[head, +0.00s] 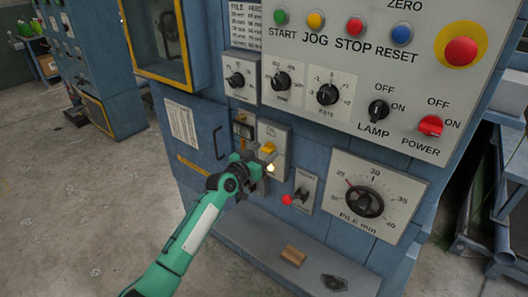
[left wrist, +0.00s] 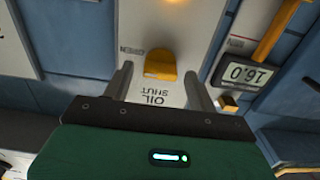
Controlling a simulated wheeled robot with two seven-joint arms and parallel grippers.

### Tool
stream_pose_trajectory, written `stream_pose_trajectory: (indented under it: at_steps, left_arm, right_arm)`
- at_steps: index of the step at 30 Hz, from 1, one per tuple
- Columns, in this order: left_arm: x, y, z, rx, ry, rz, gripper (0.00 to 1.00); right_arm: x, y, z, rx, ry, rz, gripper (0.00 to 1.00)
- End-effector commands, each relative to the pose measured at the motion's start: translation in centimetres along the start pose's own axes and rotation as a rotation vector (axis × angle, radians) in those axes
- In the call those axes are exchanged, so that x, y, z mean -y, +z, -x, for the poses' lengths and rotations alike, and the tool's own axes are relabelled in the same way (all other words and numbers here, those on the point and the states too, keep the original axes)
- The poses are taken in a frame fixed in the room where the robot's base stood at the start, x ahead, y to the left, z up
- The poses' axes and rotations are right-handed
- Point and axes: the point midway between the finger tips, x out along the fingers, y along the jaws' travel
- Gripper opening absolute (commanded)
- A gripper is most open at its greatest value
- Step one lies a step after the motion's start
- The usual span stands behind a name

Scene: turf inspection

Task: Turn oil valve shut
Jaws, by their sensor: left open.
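The oil valve's yellow handle (head: 268,149) stands on a pale plate (head: 274,134) on the blue machine front. In the left wrist view, the yellow handle (left wrist: 160,88) lies between my spread fingers, with a gap visible on each side. The plate there (left wrist: 176,30) appears upside down, with "OIL" and "SHUT" near the handle and "OPEN" to its left. My left gripper (head: 262,167) is open just below the handle in the head view; its fingers also show in the left wrist view (left wrist: 158,72). I cannot tell the handle's exact setting. My right gripper is out of view.
A lit lamp (head: 270,168) glows below the handle. A digital readout (left wrist: 246,73) with a yellow bar sits beside the plate. A red-knobbed switch (head: 304,191) and the large dial (head: 364,201) are to the right. A brown block (head: 293,255) lies on the ledge below.

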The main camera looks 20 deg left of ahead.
Motion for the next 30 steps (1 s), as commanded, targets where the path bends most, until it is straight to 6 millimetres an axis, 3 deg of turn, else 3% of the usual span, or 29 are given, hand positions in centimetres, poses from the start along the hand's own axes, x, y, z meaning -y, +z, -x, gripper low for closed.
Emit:
stream_pose_trajectory:
  at_steps: [11,15,18,30]
  left_arm:
    - [0.0,0.0,-0.5,0.000,0.000,0.001,0.56]
    - [0.0,0.0,-0.4,0.000,0.000,0.001,0.29]
    - [0.0,0.0,-0.4,0.000,0.000,0.001,0.13]
    - [0.0,0.0,-0.4,0.000,0.000,0.079,0.14]
  right_arm:
    - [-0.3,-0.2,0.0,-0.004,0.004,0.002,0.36]
    - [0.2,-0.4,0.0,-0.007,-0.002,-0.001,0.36]
    - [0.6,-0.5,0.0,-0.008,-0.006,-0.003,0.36]
    - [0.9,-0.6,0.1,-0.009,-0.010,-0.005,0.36]
